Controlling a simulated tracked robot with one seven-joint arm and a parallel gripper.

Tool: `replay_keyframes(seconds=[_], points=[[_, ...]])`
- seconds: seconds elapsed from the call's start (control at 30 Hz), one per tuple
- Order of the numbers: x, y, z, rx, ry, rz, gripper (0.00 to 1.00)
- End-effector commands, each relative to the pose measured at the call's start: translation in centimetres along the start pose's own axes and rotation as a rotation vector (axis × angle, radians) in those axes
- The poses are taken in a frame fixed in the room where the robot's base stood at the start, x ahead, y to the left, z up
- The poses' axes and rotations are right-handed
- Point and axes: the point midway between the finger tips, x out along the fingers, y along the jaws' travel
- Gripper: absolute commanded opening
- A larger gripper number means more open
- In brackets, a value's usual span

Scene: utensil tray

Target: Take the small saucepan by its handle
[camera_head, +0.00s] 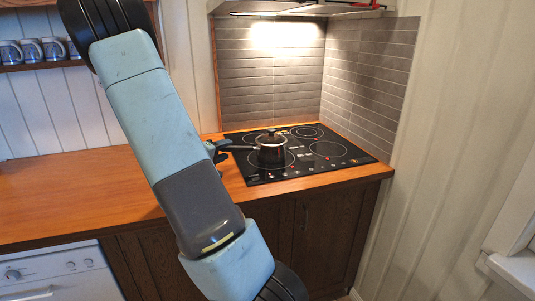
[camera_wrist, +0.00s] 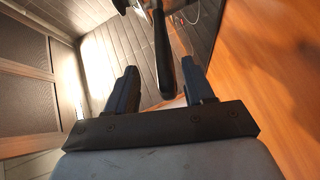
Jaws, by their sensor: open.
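The small saucepan (camera_head: 271,149), dark with a lid and knob, sits on the front left part of the black cooktop. Its handle (camera_head: 238,148) points left toward my gripper (camera_head: 216,150), which is partly hidden behind my arm. In the wrist view my gripper (camera_wrist: 160,88) is open, with its two dark fingers apart. The black saucepan handle (camera_wrist: 162,60) reaches down into the space between the fingers, nearer the right one, with no clear contact. Only a small part of the pan body shows at the top of the wrist view.
The cooktop (camera_head: 328,168) is set in an orange wooden counter (camera_head: 80,190), which is clear at left. Grey tiled walls (camera_head: 270,85) stand behind and right of it. A range hood (camera_head: 300,6) hangs above. Mugs (camera_head: 32,50) stand on a shelf at upper left.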

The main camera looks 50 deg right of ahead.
Motion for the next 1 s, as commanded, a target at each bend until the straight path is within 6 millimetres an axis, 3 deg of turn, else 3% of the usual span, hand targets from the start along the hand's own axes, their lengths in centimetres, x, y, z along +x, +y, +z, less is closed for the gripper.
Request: replay_keyframes(seconds=[0.17,0.5,0.73,1.0], points=[[0.9,-0.2,0.0,-0.001,-0.002,0.0,0.53],[5.0,-0.7,-0.1,0.0,-0.001,0.0,0.53],[5.3,-0.7,-0.1,0.001,-0.001,0.0,0.53],[5.3,-0.7,-0.1,0.001,-0.002,0.0,0.29]])
